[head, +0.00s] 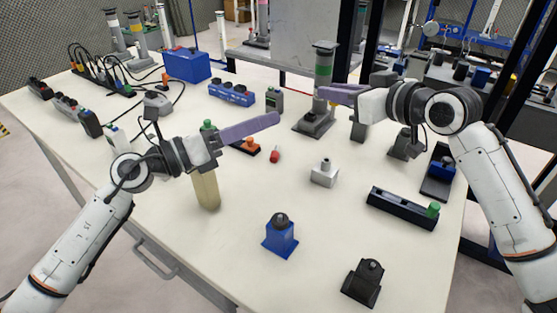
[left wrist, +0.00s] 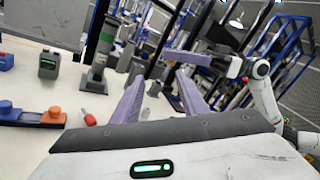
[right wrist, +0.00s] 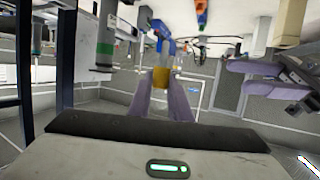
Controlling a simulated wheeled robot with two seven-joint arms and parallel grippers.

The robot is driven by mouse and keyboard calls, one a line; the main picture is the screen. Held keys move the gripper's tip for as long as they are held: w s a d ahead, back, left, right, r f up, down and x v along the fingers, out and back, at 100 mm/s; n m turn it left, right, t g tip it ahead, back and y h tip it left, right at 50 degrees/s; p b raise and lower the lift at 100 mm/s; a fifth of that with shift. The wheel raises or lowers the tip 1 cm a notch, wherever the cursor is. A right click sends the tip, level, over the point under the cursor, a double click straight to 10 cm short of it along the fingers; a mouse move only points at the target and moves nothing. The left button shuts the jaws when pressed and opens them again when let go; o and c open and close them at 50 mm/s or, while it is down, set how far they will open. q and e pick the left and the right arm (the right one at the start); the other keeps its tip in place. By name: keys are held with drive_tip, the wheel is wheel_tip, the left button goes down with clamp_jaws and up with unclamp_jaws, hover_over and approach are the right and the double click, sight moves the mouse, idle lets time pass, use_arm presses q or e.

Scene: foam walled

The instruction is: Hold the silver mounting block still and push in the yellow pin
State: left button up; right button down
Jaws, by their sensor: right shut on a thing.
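The silver mounting block (head: 323,178) stands on the white table, right of the middle, with a small round stub on top. Neither gripper touches it. My left gripper (head: 265,124) is up and left of the block, over the table; its purple fingers (left wrist: 158,92) are apart with nothing between them. My right gripper (head: 330,94) is raised behind the block, near the grey and green post. In the right wrist view its fingers are shut on the yellow pin (right wrist: 161,76). The pin is hard to make out in the head view.
A red peg (head: 275,155) lies left of the block. A tan post (head: 206,190) stands below my left gripper. A blue block (head: 280,240), a black block (head: 362,284) and a dark rail (head: 395,208) stand nearer the front. The table around the silver block is clear.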

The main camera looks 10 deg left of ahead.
sight(319, 171)
use_arm(q)
drive_tip(key=w+d+f+m+g+y, duration=0.1)
drive_tip(key=d+f+m+g+y, duration=0.3)
drive_tip(key=f+m, duration=0.5)
drive_tip(key=shift+n+g+h, duration=0.3)
drive_tip(key=shift+n+h, duration=0.1)
drive_tip(key=shift+h, duration=0.2)
drive_tip(key=x, duration=1.2)
drive_tip(key=shift+w+a+f, duration=0.1)
drive_tip(key=shift+w+f, duration=0.1)
drive_tip(key=shift+f, duration=0.25)
clamp_jaws()
use_arm(e)
drive_tip(key=shift+f, duration=2.3)
